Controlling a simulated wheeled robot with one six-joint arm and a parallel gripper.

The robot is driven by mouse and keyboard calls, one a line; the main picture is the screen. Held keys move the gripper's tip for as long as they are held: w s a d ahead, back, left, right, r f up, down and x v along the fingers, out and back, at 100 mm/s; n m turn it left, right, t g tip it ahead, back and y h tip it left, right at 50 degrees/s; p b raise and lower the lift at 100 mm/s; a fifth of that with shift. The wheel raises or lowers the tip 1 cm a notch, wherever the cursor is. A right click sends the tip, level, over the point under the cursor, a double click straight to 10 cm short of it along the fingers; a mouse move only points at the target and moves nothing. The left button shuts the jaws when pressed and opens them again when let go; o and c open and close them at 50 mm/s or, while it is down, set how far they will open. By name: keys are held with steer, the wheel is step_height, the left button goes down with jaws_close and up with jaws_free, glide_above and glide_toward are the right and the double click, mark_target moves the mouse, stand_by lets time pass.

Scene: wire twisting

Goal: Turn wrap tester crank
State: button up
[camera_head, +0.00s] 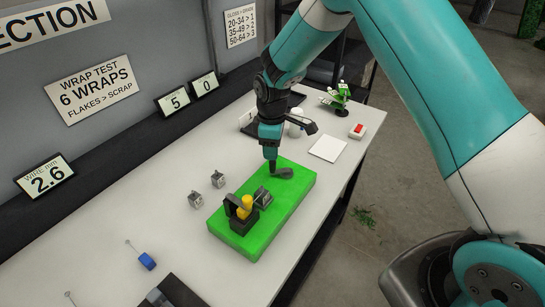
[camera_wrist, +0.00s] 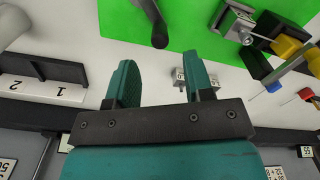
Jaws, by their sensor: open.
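The wrap tester is a bright green base (camera_head: 228,247) on the white bench, with a dark bracket, a yellow part (camera_head: 246,203) and a grey metal block (camera_head: 262,196). A dark crank handle (camera_head: 284,173) sits at its far end. In the wrist view the crank handle (camera_wrist: 152,22) points down into the picture over the green base (camera_wrist: 185,25), between the lines of my two fingers. My gripper (camera_head: 271,170) points down close beside the crank handle. In the wrist view my gripper (camera_wrist: 162,75) is open and empty, with the handle just beyond the fingertips.
Small metal blocks (camera_head: 206,190) lie left of the base. A blue-handled wire piece (camera_head: 147,261) lies at the near left. A white pad (camera_head: 327,148), a red-button box (camera_head: 358,131) and a green plant-like object (camera_head: 338,96) stand at the far right. Display signs line the back.

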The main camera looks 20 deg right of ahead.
mark_target(272, 162)
step_height(272, 162, down, 6)
steer(key=shift+f+p, duration=0.1)
steer(key=shift+p, duration=0.65)
jaws_close()
steer(key=shift+w, duration=0.1)
steer(key=m+b, duration=0.1)
steer(key=w+m+b, duration=0.1)
steer(key=m+b, duration=0.1)
steer(key=shift+d+f, duration=0.1)
steer(key=shift+d, duration=0.1)
steer(key=m+b, duration=0.1)
steer(key=w+m+b, duration=0.1)
steer(key=m, duration=0.1)
steer(key=shift+d+m, duration=0.3)
steer(key=shift+d, duration=0.05)
steer(key=shift+w+d+r+m+b, duration=0.15)
steer(key=shift+d+m+b, duration=0.1)
steer(key=shift+m, duration=0.25)
steer(key=shift+w+d+r+m+b, duration=0.15)
steer(key=shift+m+b, duration=0.1)
steer(key=shift+m, duration=0.25)
steer(key=shift+f, duration=0.1)
